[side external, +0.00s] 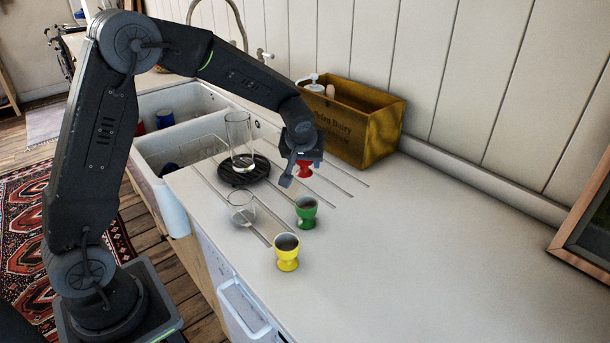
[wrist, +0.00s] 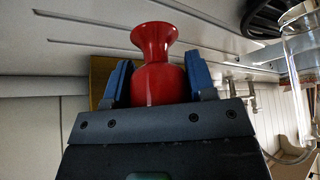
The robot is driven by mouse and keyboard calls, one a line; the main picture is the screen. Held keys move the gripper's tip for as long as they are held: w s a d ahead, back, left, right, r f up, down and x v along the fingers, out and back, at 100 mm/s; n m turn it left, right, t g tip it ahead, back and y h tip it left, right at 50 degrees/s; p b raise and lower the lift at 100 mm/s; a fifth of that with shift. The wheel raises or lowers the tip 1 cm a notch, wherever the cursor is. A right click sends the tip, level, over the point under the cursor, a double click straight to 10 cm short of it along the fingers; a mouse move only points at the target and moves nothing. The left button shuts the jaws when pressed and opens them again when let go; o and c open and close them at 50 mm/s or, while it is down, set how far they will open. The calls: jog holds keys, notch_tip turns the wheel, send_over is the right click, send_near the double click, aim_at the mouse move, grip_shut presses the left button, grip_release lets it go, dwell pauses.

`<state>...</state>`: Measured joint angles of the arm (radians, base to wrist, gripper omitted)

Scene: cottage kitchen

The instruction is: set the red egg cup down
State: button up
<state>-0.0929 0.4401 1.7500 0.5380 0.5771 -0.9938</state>
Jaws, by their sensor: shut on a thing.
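The red egg cup (wrist: 154,55) is between the two blue fingertips of my gripper (wrist: 158,85) in the wrist view, and the gripper is shut on it. In the side view the red egg cup (side external: 304,169) shows only partly, behind and beside the fingers of my gripper (side external: 296,172). It appears held above the worktop; the exact gap beneath it cannot be told. A green egg cup (side external: 306,213) and a yellow egg cup (side external: 287,252) stand upright on the worktop, nearer the camera than my gripper.
A tall glass (side external: 240,140) stands on a black round trivet (side external: 262,171). A short glass (side external: 242,208) stands left of the green egg cup. A wooden crate (side external: 372,135) with bottles is behind my gripper, against the wall. The worktop (side external: 430,265) is clear to the right.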

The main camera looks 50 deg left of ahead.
aim_at(305, 173)
jog(key=shift+f, duration=2.15)
jog(key=shift+f, duration=0.15)
jog(key=o, duration=0.9)
jog(key=shift+o, duration=0.2)
